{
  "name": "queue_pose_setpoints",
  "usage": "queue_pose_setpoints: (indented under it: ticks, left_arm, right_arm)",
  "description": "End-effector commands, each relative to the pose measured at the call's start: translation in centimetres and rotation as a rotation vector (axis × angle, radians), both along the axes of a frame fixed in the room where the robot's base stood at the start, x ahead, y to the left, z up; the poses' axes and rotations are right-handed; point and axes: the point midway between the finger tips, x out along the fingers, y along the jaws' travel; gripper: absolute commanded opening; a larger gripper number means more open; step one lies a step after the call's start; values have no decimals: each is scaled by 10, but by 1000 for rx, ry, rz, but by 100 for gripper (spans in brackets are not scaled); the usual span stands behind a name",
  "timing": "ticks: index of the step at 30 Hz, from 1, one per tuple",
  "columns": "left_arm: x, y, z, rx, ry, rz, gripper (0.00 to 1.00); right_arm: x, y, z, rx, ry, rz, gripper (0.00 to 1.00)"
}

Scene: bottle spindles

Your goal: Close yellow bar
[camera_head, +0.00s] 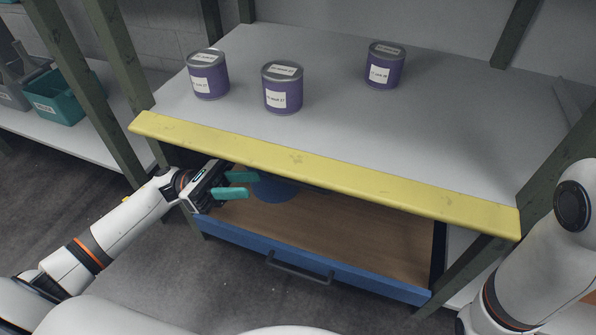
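The yellow bar (330,173) runs lengthwise along the front edge of the grey shelf top, from the left post to the right post. My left gripper (238,185) has teal fingers. It is below the bar's left part, over the left side of the open drawer. Its two fingers are apart with nothing seen between them. The bar and the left fingers appear apart. My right arm shows at the right edge, but its gripper is out of view.
The blue-fronted drawer (315,268) with a dark handle is pulled out under the shelf. A blue round object (276,190) lies inside, partly hidden. Three purple cans (283,93) stand on the shelf top (450,130).

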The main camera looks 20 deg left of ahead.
Motion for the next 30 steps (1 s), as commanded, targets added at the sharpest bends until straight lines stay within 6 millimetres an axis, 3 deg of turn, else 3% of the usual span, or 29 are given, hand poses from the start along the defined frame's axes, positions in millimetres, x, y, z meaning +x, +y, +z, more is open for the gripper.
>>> queue_pose_setpoints:
  ticks: [15, 21, 30]
  left_arm:
    - [1, -87, 34, -1, -2, -1, 33]
    - [1, -99, 40, -1, 0, 0, 33]
    - [1, -100, 41, -1, 1, 1, 29]
  right_arm:
    - [-4, 0, -23, -1, -11, -1, 0]
    - [-4, 0, -25, -1, -11, 0, 0]
    - [-4, 0, -25, -1, -11, 0, 0]
